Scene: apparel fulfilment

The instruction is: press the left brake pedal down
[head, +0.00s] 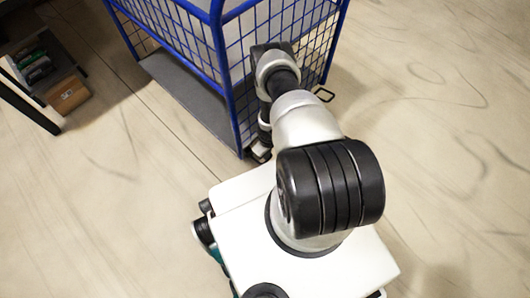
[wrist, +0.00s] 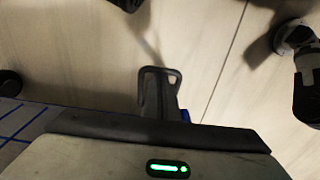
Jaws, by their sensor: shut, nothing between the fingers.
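A blue wire-mesh cart (head: 232,100) stands ahead, with its near corner post beside my arm. The pedal's tilt is unclear.
The cart's mesh also shows at the lower left of the wrist view (wrist: 18,122). A dark shelf with a cardboard box (head: 67,95) stands at the far left. The pale floor (head: 440,130) is clear on the right.

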